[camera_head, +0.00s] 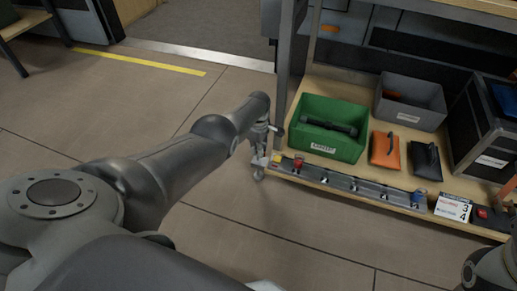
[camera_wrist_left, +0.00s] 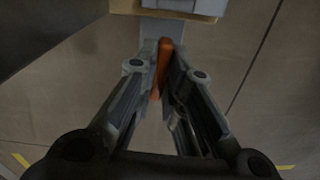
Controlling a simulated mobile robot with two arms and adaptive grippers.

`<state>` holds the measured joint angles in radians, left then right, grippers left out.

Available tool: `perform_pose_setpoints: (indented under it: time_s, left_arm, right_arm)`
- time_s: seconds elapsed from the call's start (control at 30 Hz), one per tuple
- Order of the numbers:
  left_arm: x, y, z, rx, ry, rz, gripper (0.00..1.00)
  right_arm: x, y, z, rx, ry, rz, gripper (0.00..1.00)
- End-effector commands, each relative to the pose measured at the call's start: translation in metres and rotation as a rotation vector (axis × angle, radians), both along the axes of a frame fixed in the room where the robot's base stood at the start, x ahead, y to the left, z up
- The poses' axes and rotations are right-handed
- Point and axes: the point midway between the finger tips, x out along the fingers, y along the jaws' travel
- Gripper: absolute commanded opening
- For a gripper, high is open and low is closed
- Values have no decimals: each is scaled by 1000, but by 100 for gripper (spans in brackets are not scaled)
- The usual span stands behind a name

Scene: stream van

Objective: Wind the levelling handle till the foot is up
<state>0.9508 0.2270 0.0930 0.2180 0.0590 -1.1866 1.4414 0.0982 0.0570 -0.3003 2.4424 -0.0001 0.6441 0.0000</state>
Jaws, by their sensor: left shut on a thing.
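In the left wrist view, an orange handle (camera_wrist_left: 163,62) stands between the two fingers of my left gripper (camera_wrist_left: 165,68), which is shut on it. A grey metal strip (camera_wrist_left: 163,28) runs behind it, below a pale block. In the head view, my left gripper (camera_head: 264,138) is at the front left corner of the wooden shelf unit, low by the floor. A small grey metal piece (camera_head: 258,172), which may be the foot, shows just below it. The handle is hidden there by my arm. I cannot tell how far the foot is from the floor.
The shelf (camera_head: 350,183) holds a green crate (camera_head: 345,146), a grey bin (camera_head: 412,122), orange and black pouches and a dark case. A metal rail (camera_head: 352,184) runs along its front edge. A grey post (camera_head: 290,65) rises beside my left gripper. The floor in front is clear.

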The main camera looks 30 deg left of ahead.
Motion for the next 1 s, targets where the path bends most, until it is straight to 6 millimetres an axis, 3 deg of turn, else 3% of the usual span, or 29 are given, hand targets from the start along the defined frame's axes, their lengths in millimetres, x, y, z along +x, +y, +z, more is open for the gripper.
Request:
perform_pose_setpoints:
  time_s: [0.4,1.0]
  left_arm:
    - [0,0,0,1,1,228,0]
    - [0,0,0,1,1,274,0]
  right_arm:
    - [0,0,0,0,0,0,40]
    - [0,0,0,0,0,0,40]
